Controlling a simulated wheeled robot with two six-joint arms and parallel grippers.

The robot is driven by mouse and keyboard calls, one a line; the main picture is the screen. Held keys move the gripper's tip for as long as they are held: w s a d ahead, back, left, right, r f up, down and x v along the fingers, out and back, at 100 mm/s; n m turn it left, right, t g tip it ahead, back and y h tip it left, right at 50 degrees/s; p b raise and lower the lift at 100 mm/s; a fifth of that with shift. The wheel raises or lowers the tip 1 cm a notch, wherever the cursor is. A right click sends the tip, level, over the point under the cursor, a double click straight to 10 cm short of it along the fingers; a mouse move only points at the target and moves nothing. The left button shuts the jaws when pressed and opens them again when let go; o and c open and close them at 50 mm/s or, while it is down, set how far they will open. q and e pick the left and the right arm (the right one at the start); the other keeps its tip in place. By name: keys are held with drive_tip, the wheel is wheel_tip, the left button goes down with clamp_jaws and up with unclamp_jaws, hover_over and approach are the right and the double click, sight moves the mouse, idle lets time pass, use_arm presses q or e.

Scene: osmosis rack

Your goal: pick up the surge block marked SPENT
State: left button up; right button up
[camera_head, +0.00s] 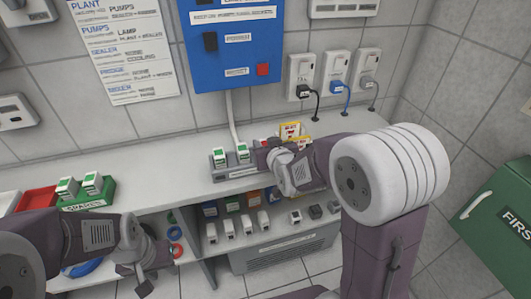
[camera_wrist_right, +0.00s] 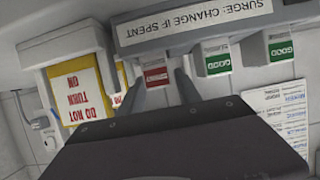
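The surge block with a red label (camera_wrist_right: 155,75) sits in the grey rack (camera_wrist_right: 215,24), whose strip reads "SURGE: CHANGE IF SPENT". The label's small print is hard to read. Two green-labelled blocks (camera_wrist_right: 217,58) (camera_wrist_right: 280,48) sit beside it, in line. My right gripper (camera_wrist_right: 159,88) is open, with one finger on each side of the red-labelled block; a gap shows on at least one side. In the head view my right gripper (camera_head: 267,157) is at the right end of the rack (camera_head: 233,172) and hides much of that end. My left gripper (camera_head: 157,277) looks open and empty, low at the left.
A yellow-framed "DO NOT TURN ON" sign (camera_wrist_right: 82,92) stands close beside the rack. A green tray (camera_head: 95,203) with more blocks and a red tray (camera_head: 36,201) are at the left. Several blocks stand on the shelf below. Plugs and cords hang at the wall sockets (camera_head: 335,72).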

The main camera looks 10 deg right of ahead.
sight(263, 141)
drive_tip(key=x, duration=0.3)
drive_tip(key=shift+w+f, duration=0.15)
drive_tip(key=shift+w, duration=0.05)
drive_tip(key=shift+s, duration=0.15)
drive_tip(key=shift+c, duration=0.3)
clamp_jaws()
wheel_tip(263, 141, up, 10)
drive_tip(key=p, duration=0.3)
